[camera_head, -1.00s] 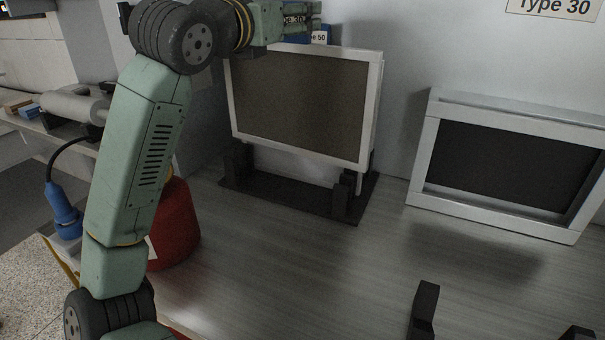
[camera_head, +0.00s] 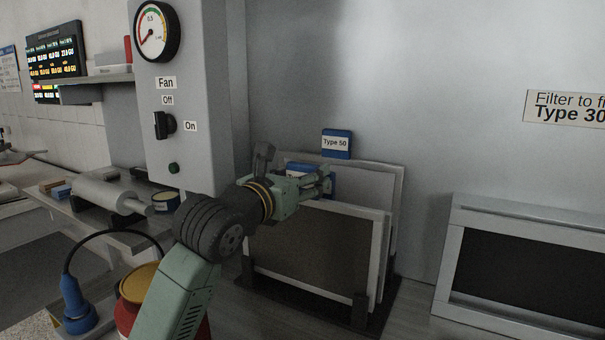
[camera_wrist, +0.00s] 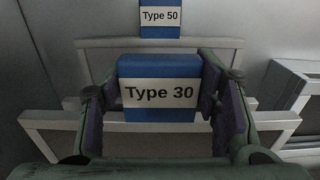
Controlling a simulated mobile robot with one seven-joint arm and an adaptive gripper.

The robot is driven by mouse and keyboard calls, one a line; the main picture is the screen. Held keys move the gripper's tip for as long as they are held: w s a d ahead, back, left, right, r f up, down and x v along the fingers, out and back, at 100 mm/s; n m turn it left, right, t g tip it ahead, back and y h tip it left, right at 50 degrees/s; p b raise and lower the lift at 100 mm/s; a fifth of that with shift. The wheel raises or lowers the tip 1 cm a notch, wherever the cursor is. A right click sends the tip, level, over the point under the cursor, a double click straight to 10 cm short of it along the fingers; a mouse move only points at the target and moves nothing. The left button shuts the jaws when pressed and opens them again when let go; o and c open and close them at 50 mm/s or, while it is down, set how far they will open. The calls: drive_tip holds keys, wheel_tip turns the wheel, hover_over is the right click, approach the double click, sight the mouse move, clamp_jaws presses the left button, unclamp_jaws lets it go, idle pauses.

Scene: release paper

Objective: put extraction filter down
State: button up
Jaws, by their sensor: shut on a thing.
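The extraction filter is a grey-brown panel in a pale frame (camera_head: 310,235). It stands upright in the front of the black rack (camera_head: 375,317), its lower edge down at the rack's base. Its blue handle block reads "Type 30" and shows clearly in the wrist view (camera_wrist: 160,75). My gripper (camera_head: 325,184) is shut on that handle at the filter's top edge; in the wrist view its fingers (camera_wrist: 163,103) flank the block on both sides. Whether the filter's lower edge touches the rack is hard to tell.
A second filter with a "Type 50" tag (camera_head: 336,143) stands close behind. An empty-looking pale housing (camera_head: 530,265) stands to the right. A grey fan panel (camera_head: 185,90) rises behind my arm at left. A red container (camera_head: 130,310) and a blue plug-like tool (camera_head: 78,308) are at lower left.

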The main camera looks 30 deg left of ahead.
drive_tip(key=shift+f+b, duration=0.35)
drive_tip(key=shift+b, duration=0.2)
drive_tip(key=shift+f, duration=0.25)
drive_tip(key=o, duration=1.4)
drive_tip(key=shift+o, duration=0.2)
drive_tip(key=shift+r+p, duration=0.4)
drive_tip(key=shift+r, duration=0.15)
drive_tip(key=s+b, duration=0.3)
drive_tip(key=s, duration=0.9)
drive_tip(key=shift+d, duration=0.4)
